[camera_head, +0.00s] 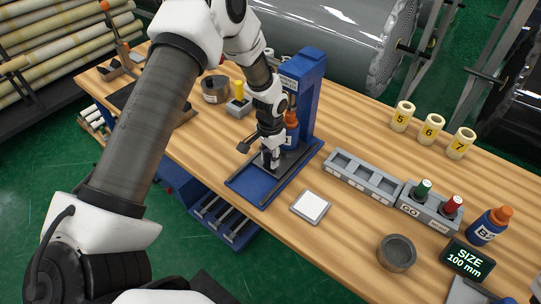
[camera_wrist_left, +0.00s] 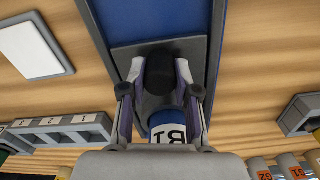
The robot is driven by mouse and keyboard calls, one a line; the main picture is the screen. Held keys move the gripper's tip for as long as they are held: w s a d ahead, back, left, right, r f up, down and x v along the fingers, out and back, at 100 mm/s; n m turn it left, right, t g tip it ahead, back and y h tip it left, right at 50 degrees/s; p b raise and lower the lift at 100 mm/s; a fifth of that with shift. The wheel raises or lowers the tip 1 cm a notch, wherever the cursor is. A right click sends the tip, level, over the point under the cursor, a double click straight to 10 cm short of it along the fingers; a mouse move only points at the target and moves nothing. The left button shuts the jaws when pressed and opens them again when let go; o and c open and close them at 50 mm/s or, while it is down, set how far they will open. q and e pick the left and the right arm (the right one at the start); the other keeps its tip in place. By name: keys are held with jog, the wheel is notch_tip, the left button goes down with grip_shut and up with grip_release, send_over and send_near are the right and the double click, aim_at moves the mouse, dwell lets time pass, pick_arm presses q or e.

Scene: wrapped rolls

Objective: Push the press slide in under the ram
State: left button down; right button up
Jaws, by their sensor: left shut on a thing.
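The blue press (camera_head: 310,85) stands at the table's middle, with a low blue base (camera_head: 245,183) reaching toward the front edge. The dark grey press slide (camera_head: 292,160) lies on that base; in the left wrist view it is a grey plate (camera_wrist_left: 193,50) on blue. My left gripper (camera_head: 270,160) comes down over it, shut on the slide's dark upright handle (camera_wrist_left: 160,72). A blue bottle with an orange cap (camera_head: 291,120) stands just beyond the gripper, close to the press column; its B1 label (camera_wrist_left: 170,133) shows between my fingers. The ram is hidden. My right gripper is out of view.
A white square pad (camera_head: 311,206) lies right of the base. Numbered rolls (camera_head: 432,129) stand behind.

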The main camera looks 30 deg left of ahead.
pick_arm(q)
jog(key=c, duration=1.1)
grip_release()
jog(key=shift+w+r, duration=0.15)
jog(key=shift+w, duration=0.1)
jog(key=shift+c, duration=0.2)
jog(key=o, duration=0.3)
jog(key=shift+w, duration=0.15)
jog(key=shift+r, duration=0.15)
notch_tip(320, 180, up, 11)
jog(key=shift+r, duration=0.2)
